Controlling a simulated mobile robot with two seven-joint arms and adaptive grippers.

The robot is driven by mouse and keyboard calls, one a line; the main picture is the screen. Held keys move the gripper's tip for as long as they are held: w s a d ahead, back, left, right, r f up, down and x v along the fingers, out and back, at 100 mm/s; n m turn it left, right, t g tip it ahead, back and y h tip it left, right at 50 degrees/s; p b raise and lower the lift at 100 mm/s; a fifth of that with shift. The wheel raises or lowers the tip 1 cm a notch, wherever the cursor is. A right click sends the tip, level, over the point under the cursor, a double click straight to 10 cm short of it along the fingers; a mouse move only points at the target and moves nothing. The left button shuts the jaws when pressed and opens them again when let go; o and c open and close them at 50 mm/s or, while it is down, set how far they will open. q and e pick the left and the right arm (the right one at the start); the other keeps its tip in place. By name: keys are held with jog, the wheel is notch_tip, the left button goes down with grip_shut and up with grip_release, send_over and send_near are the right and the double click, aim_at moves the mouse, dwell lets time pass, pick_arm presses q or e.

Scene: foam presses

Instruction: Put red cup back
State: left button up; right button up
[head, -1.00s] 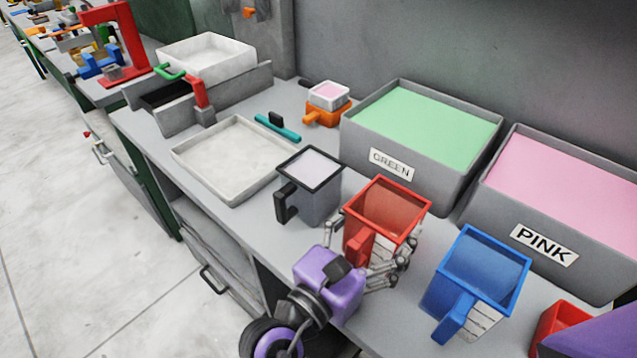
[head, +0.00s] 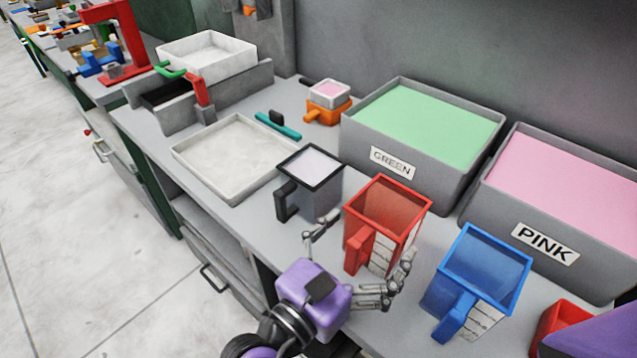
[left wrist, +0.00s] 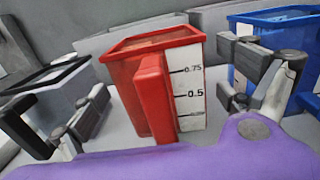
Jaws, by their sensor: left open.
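The red cup (head: 387,222) stands upright on the grey bench, between the dark grey cup and the blue cup. Its handle faces my left gripper, and a white scale strip with 0.5 and 0.75 marks shows on its side. In the left wrist view the red cup (left wrist: 160,85) stands between the open fingers. My left gripper (head: 358,262) is open, with its fingers spread on either side of the handle side and apart from the cup. In the left wrist view the left gripper's fingers (left wrist: 165,105) show gaps to the cup.
The dark grey cup (head: 310,182) stands left of the red cup, the blue cup (head: 477,282) right of it. Behind are the GREEN bin (head: 420,175) and PINK bin (head: 500,225). A white tray (head: 205,180) lies further left. A red object (head: 557,325) is at lower right.

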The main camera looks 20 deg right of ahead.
pick_arm(q)
jog(key=b+v, duration=0.1)
jog(key=v, duration=0.8)
jog(key=shift+w+a+n+t, duration=0.1)
jog(key=shift+a+n+t, duration=0.25)
jog(key=shift+n, duration=0.55)
jog(key=w+a+f+n+t+y, duration=0.1)
jog(key=a+f+n+t+y, duration=0.2)
jog(key=a+f+n+y, duration=0.8)
jog(key=w+a+f+n+t, duration=0.1)
jog(key=a+f+n+t, duration=0.25)
jog(key=a+n, duration=1)
jog(key=s+a+f+n+g+y, duration=0.2)
jog(key=s+f+n+g, duration=0.2)
jog(key=s+f+n, duration=0.6)
jog(key=s+a+f+n+g+y, duration=0.2)
jog(key=s+f+n+g, duration=0.3)
jog(key=s+f+n, duration=0.6)
jog(key=shift+a+f+y, duration=0.3)
jog(key=shift+a+f, duration=0.05)
jog(key=shift+a, duration=0.45)
jog(key=shift+w, duration=0.1)
